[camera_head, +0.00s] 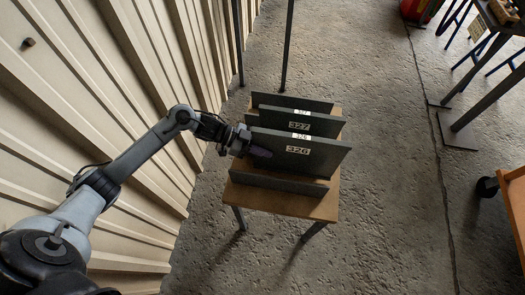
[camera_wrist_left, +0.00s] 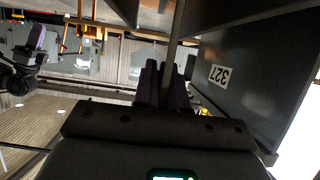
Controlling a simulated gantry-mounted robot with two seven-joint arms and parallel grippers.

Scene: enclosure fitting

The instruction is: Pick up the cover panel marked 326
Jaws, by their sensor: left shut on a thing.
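The dark grey cover panel marked 326 (camera_head: 315,158) stands upright and edge-on to the wooden-topped stand, its number on the face and on a top label. My left gripper (camera_head: 253,148) is shut on its left edge. In the left wrist view the gripper's purple fingers (camera_wrist_left: 166,88) close on the thin panel edge (camera_wrist_left: 178,40). I cannot tell whether its bottom edge is clear of the stand. A dark part with purple pieces at the left of the wrist view looks like my right gripper (camera_wrist_left: 36,42); its jaws are unclear.
Panel 327 (camera_head: 320,124) stands close behind and parallel; it also shows in the wrist view (camera_wrist_left: 245,85). Plain dark plates stand at the back (camera_head: 290,103) and front (camera_head: 280,182) of the stand (camera_head: 265,202).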

